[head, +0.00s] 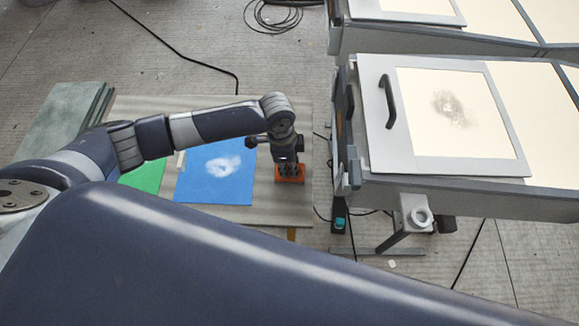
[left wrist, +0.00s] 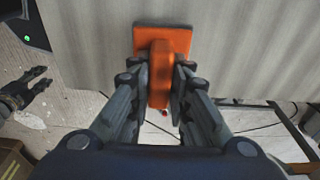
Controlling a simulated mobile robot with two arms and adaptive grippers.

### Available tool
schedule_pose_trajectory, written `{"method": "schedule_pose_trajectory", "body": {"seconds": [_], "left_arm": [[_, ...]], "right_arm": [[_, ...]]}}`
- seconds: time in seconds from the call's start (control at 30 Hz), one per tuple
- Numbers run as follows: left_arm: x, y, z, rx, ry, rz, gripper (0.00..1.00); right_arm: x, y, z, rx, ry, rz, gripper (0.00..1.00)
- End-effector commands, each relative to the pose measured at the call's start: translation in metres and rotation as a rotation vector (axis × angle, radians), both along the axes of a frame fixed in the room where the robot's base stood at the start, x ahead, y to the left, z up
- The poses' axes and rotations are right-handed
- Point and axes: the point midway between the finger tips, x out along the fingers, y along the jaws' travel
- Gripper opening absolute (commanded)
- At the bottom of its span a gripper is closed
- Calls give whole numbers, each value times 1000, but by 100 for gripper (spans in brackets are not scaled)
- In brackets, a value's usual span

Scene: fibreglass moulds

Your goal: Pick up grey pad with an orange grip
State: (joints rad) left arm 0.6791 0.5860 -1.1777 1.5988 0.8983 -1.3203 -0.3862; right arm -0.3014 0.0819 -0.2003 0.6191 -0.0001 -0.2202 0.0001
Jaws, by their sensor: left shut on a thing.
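The pad shows as an orange plate with an upright orange grip (left wrist: 160,72) in the left wrist view. In the head view its orange part (head: 290,180) is below my left gripper, at the right side of the table. Its grey underside is hidden. My left gripper (head: 288,166) points down, and its fingers (left wrist: 160,82) are shut on the orange grip, one on each side. I cannot tell whether the pad touches the table. My right gripper (left wrist: 38,80) shows small at the left of the left wrist view, its fingers apart and empty.
The table (head: 250,212) bears a blue sheet (head: 215,188) with a white smudge and a green sheet (head: 148,177). Grey-green boards (head: 60,125) lie at its left. A mould stand with a framed cream panel (head: 490,120) and dark handle stands close right. Black cables cross the floor.

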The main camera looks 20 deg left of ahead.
Motion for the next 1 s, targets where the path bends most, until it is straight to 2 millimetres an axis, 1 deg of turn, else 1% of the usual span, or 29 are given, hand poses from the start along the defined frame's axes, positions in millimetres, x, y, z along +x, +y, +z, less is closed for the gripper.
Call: {"method": "schedule_pose_trajectory", "body": {"seconds": [0.13, 0.37, 0.6, 0.7, 0.83, 1.0], "left_arm": [[2, 0, 23, -2, -7, 0, 0], [-48, -16, 26, -2, 1, -4, 0], [-106, -35, 32, -3, 0, -3, 0], [-125, -41, 35, -2, 0, -2, 0], [-142, -46, 36, -1, 1, -1, 0], [-150, -49, 38, 0, -2, 1, 0]], "right_arm": [[2, 1, -6, 2, -3, -1, 40], [3, 3, -11, 4, -4, -2, 40], [3, 4, -18, 4, -4, -2, 40], [3, 4, -20, 4, -4, -2, 40], [3, 3, -22, 4, -4, -2, 40], [3, 3, -22, 4, -3, -2, 40]]}}
